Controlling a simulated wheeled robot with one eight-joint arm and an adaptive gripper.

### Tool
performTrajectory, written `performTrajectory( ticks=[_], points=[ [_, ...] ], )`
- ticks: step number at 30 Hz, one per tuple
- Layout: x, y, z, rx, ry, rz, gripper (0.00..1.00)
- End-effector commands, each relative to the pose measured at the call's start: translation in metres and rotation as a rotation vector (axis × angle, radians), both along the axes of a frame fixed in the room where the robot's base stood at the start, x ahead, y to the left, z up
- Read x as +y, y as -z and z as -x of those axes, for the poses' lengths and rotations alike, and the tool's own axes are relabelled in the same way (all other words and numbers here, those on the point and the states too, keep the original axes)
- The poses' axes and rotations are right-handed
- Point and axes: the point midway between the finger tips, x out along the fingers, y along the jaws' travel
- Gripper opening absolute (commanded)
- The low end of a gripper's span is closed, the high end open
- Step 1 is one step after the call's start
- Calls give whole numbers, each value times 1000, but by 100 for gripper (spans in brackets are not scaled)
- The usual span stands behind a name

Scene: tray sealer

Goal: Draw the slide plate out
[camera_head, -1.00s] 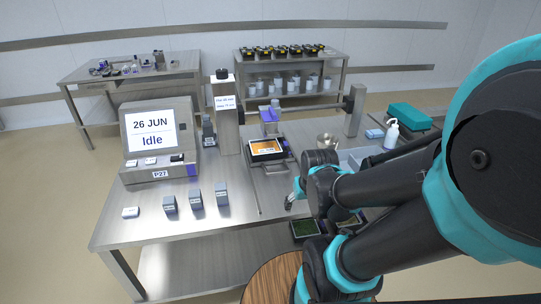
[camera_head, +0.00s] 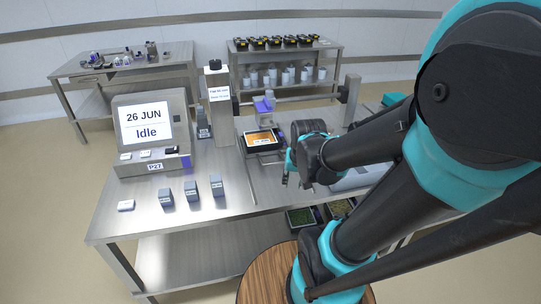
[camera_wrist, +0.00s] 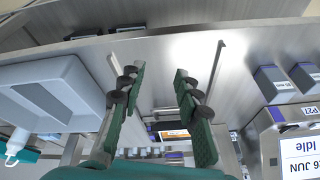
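The slide plate (camera_head: 281,153) is a metal plate at the sealer in the middle of the table, partly hidden by my gripper. A black tray (camera_head: 262,141) with an orange top sits on it, under the purple-and-grey sealing head (camera_head: 263,106). My gripper (camera_head: 287,179) is in front of the plate and to its right in the head view, apart from the tray. In the wrist view my gripper (camera_wrist: 158,76) has its two green fingers wide apart with nothing between them. The orange tray top (camera_wrist: 173,134) shows beyond the fingers, small and partly cut off from sight.
The Idle display unit (camera_head: 147,130) stands at the left, with several small grey blocks (camera_head: 191,191) in front. A tall post (camera_head: 218,108) stands left of the sealer. A grey bin (camera_head: 362,178) is right of my gripper. A thin rod (camera_head: 251,190) lies on the table.

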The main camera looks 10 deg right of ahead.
Motion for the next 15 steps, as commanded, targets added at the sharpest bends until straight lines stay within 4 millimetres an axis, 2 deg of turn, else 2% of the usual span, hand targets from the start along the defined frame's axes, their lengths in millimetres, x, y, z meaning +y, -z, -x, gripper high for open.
performTrajectory(
  ticks=[1,9,15],
  points=[
    [2,-12,-19,14,90,-33,32],
    [14,-66,-109,94,673,-212,32],
    [23,-93,-157,135,1022,-293,32]
  ],
)
